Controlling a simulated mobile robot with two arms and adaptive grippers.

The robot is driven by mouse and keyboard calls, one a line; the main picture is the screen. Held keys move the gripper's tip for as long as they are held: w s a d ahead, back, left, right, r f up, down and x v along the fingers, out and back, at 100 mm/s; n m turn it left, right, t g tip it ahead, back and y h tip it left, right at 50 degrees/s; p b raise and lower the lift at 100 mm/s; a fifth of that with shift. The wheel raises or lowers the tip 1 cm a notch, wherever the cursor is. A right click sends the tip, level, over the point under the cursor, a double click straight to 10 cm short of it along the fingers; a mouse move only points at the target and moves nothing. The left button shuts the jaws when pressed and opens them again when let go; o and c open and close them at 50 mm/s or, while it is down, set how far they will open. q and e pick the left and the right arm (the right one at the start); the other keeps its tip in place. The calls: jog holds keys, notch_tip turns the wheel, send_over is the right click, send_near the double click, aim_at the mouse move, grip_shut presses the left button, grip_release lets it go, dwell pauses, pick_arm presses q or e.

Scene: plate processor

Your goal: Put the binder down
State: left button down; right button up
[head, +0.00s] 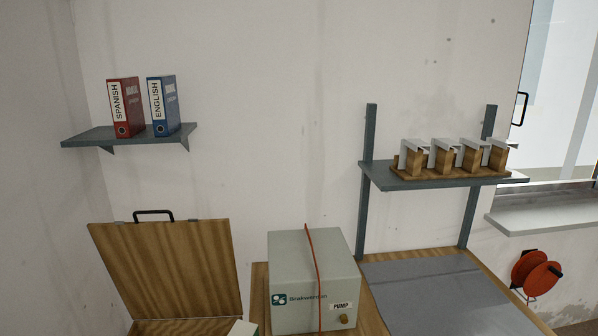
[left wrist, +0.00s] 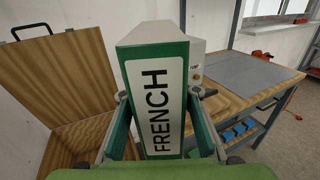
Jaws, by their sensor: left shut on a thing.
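A green binder (left wrist: 152,54) with a white spine label reading FRENCH is in the left wrist view. My left gripper (left wrist: 160,95) is shut on it, with one finger on each side of the spine. The binder stands roughly upright in the grip; its lower end is hidden, so I cannot tell if it touches anything. In the head view only a small pale-green corner, probably the binder's top (head: 243,328), shows at the bottom edge. A red SPANISH binder (head: 124,107) and a blue ENGLISH binder (head: 163,105) stand on the wall shelf (head: 88,137). My right gripper is not in view.
A wooden box with its lid (head: 170,265) raised is at the left. A grey pump box (head: 312,270) with a red hose stands on the wooden bench. A grey mat (head: 435,290) lies clear to its right, below a rack shelf (head: 440,181).

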pick_arm(q)
jog(key=s+a+r+n+y, duration=0.25)
jog(key=s+a+y, duration=0.25)
jog(key=s+a, duration=0.4)
jog(key=shift+n+t, duration=0.4)
jog(key=shift+n, duration=0.05)
jog(key=shift+s+d+f+b, duration=0.2)
jog(key=shift+d+f+b, duration=0.05)
jog(key=shift+f+b, duration=0.65)
jog(key=shift+s+d+f+b, duration=0.2)
jog(key=shift+f+b, duration=0.5)
jog(key=shift+f, duration=0.3)
jog(key=shift+s+d+f+b, duration=0.15)
jog(key=shift+d+f+b, duration=0.1)
jog(key=shift+f+b, duration=0.65)
